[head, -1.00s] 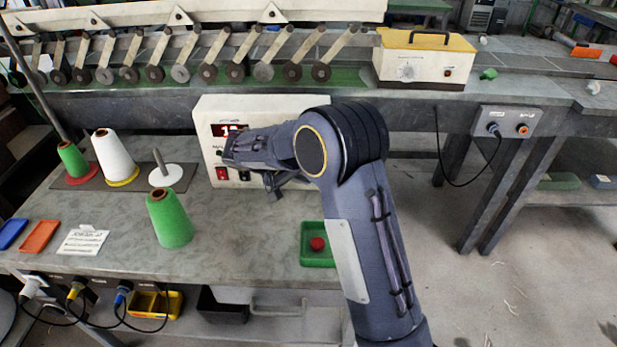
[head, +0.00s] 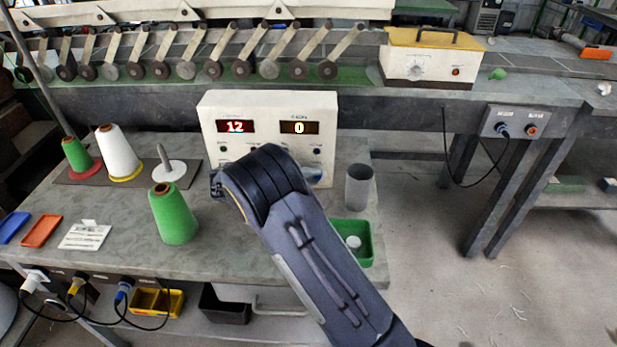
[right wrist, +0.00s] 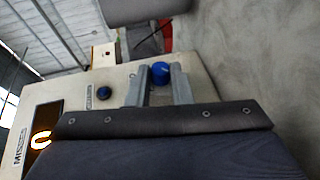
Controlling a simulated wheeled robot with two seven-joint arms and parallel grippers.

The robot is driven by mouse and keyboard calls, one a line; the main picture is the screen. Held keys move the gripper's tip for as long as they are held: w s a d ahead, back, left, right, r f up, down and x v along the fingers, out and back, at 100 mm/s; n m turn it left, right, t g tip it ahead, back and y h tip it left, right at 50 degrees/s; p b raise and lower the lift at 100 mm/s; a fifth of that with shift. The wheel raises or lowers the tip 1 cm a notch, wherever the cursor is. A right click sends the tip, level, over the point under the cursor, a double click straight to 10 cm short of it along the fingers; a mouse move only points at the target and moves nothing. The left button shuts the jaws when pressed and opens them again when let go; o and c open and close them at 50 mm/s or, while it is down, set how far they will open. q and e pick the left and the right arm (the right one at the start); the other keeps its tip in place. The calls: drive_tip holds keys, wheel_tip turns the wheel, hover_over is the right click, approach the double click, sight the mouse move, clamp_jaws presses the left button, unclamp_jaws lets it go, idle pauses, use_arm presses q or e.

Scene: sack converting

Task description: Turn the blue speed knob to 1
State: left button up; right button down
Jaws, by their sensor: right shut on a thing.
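The cream control box (head: 267,105) stands at the back of the bench, with red digits reading 12 on the left and a 0 on the right. In the right wrist view, the blue knob (right wrist: 161,72) is on the box face, with a small pale mark on it. My right gripper (right wrist: 160,84) is shut on this knob, one finger on each side. A smaller dark blue knob or button (right wrist: 104,91) is beside it. In the head view my right arm covers the gripper and the lower box front. The knob's setting is not readable. My left gripper is out of view.
A green cone (head: 173,215) stands left of my arm. Behind it are a white cone (head: 116,150) and an empty spindle (head: 163,158). A grey cup (head: 359,187) and green tray (head: 365,225) are right of my arm.

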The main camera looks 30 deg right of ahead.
idle(0.4)
drive_tip(key=c, duration=1.3)
unclamp_jaws()
drive_tip(key=shift+r, duration=0.1)
drive_tip(key=shift+r, duration=0.4)
drive_tip(key=s+a+r, duration=0.7)
drive_tip(key=s+r, duration=0.5)
drive_tip(key=shift+s, duration=0.1)
